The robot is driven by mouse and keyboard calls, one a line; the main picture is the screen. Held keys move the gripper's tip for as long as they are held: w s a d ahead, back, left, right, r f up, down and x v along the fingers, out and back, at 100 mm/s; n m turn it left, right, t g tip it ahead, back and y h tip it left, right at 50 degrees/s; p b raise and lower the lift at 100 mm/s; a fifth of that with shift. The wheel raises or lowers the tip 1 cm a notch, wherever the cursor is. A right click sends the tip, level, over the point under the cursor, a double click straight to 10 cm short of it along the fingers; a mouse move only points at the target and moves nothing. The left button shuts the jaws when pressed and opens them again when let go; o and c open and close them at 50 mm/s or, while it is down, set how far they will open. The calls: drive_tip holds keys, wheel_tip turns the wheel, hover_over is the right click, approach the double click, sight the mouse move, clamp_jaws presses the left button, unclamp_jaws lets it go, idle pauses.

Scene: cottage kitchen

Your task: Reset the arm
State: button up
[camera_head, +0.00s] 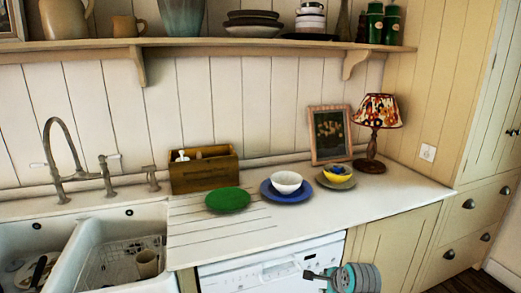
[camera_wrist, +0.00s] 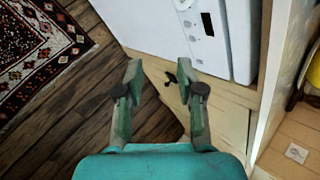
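My gripper (camera_wrist: 157,76) shows in the wrist view with its two greenish fingers spread apart and nothing held between them. Beyond the fingertips are the dark wooden floor and the lower front of a cream cabinet (camera_wrist: 226,101). A small dark knob (camera_wrist: 170,78) appears between the fingers, apart from them as far as I can tell. In the head view, a teal and grey part of my arm (camera_head: 358,279) is at the bottom edge, in front of the cabinet and below the counter. Most of the arm is out of view there.
The counter (camera_head: 330,222) holds a green plate (camera_head: 228,199), a white bowl (camera_head: 287,181) on a blue plate, a yellow bowl (camera_head: 337,174), a wooden caddy (camera_head: 205,176), a picture frame and a lamp (camera_head: 376,116). A white dishwasher (camera_head: 245,275) is below. A patterned rug (camera_wrist: 35,50) lies on the floor.

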drive_tip(key=s+a+f+n+t+h, duration=0.1)
drive_tip(key=s+f+n, duration=0.2)
drive_tip(key=s+f, duration=0.55)
drive_tip(key=s+f+n+t, duration=0.25)
drive_tip(key=s+f, duration=0.35)
drive_tip(key=s, duration=0.6)
drive_tip(key=s+n, duration=0.5)
drive_tip(key=s, duration=1.2)
drive_tip(key=s+r+n+t, duration=0.3)
drive_tip(key=s+r+n, duration=0.5)
drive_tip(key=s+r, duration=0.9)
drive_tip(key=s, duration=0.3)
drive_tip(key=shift+s+a+n+t+h, duration=0.35)
drive_tip(key=shift+h, duration=0.05)
